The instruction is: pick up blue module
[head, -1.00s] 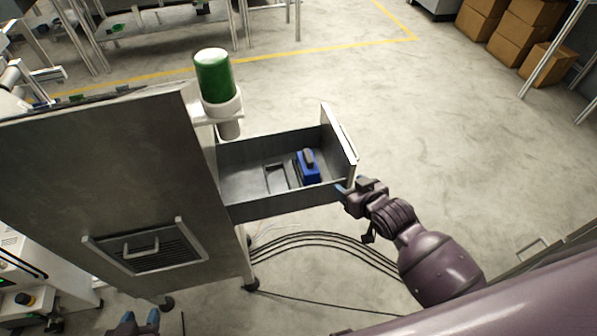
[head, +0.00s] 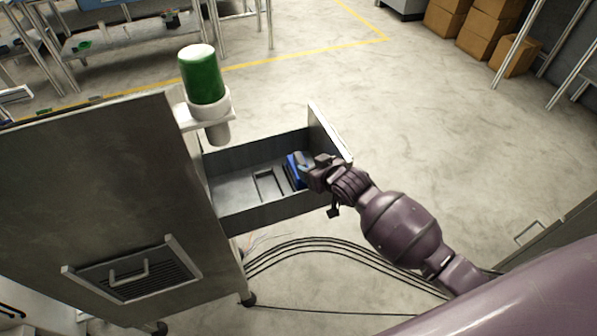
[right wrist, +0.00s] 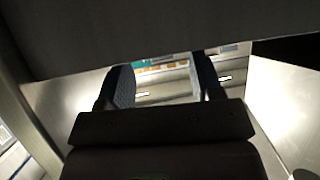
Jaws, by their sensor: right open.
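The blue module (head: 293,171) sits in the open metal drawer (head: 235,216), near the drawer's front panel. My right gripper (head: 306,162) is over the drawer at the module and covers much of it. I cannot tell from the head view whether the fingers touch it. In the right wrist view, the two fingers of the right gripper (right wrist: 164,85) stand apart with a gap between them. I cannot make out the module in that view. My left gripper is not in view.
The drawer's raised front panel (head: 329,133) stands close to my right wrist. An empty rectangular slot (head: 268,186) lies left of the module. A green-topped cylinder (head: 203,76) stands in a holder on the cabinet (head: 95,190). Black cables (head: 330,247) run across the floor.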

